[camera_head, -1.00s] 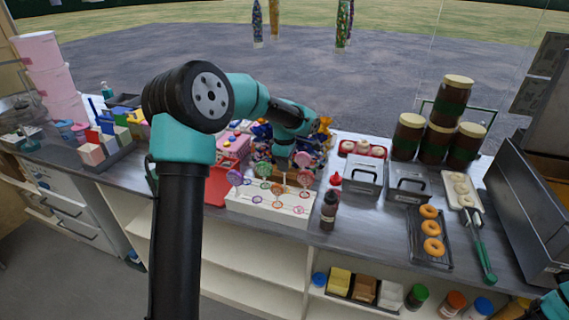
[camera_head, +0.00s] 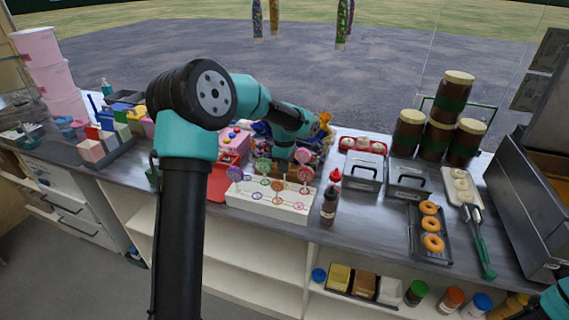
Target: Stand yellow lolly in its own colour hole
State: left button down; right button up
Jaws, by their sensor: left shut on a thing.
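A white lolly stand (camera_head: 268,207) with coloured rings on it sits on the counter in the middle of the view. Purple (camera_head: 235,173), green (camera_head: 263,165), orange (camera_head: 277,185) and red-pink (camera_head: 305,174) lollies stand upright in it. A pink lolly (camera_head: 302,156) shows behind them. My left gripper (camera_head: 284,155) is low behind the stand, partly covered by the lollies. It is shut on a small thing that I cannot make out. I cannot pick out the yellow lolly. My right gripper is out of view; only a bit of my right arm shows at the lower right.
A dark bottle with a red cap (camera_head: 330,204) stands right of the lolly stand. A red box (camera_head: 219,182) is at its left. Behind are several colourful packets. Metal tins, a doughnut tray (camera_head: 430,254) and stacked jars (camera_head: 438,135) fill the right side.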

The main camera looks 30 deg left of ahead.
pick_arm(q)
jog(key=shift+f, duration=0.2)
dwell(0.3)
jog(key=shift+f, duration=1)
jog(key=c, duration=1)
grip_release()
jog(key=shift+o, duration=0.3)
jog(key=o, duration=0.5)
jog(key=shift+r, duration=4.5)
